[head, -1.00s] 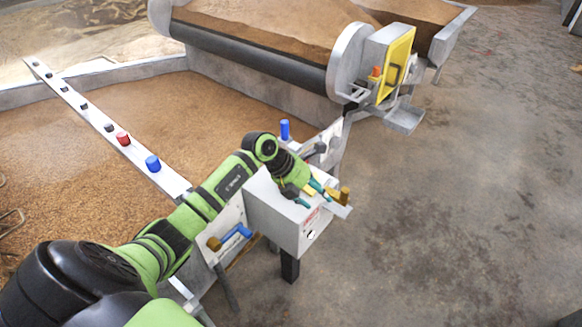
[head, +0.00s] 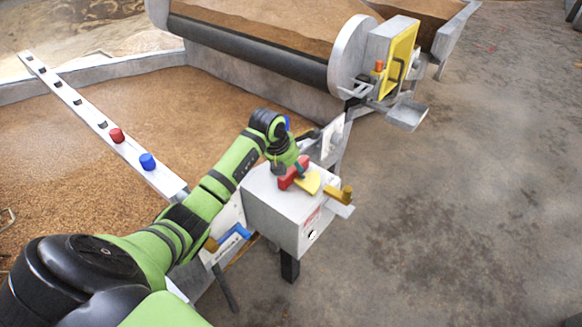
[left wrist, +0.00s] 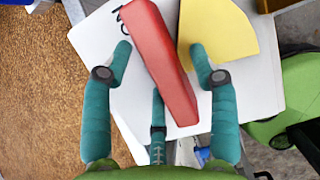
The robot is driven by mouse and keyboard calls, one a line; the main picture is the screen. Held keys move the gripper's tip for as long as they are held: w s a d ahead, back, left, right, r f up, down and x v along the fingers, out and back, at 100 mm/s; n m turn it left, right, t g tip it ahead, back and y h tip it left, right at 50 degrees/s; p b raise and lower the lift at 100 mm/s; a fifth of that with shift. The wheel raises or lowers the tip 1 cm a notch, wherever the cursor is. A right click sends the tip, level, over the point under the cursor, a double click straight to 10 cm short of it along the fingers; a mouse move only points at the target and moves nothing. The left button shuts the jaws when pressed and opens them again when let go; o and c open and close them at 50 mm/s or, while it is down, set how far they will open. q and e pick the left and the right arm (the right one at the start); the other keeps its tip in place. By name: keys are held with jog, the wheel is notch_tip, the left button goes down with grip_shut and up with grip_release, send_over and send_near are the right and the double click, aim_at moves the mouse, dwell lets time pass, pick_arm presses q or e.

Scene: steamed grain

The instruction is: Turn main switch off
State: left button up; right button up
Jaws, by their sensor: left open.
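The main switch is a red lever (head: 292,173) on top of a pale grey box (head: 272,208), with a yellow plate (head: 310,182) beside it. In the left wrist view the red lever (left wrist: 160,62) runs at a slant between the fingers, and the yellow plate (left wrist: 218,30) lies to its right. My left gripper (left wrist: 162,60) is open, with one teal finger left of the lever, one on its right over the plate's edge, and a third below. I cannot tell whether any finger touches the lever. In the head view the wrist hides part of the box top. My right gripper is not in view.
An orange knob on a bracket (head: 340,196) sticks out of the box's right side. A blue handle (head: 232,236) is at its left. A rail with red and blue knobs (head: 117,136) crosses the grain bed. The floor at right is clear.

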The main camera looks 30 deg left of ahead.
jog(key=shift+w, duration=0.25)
pick_arm(q)
grip_shut()
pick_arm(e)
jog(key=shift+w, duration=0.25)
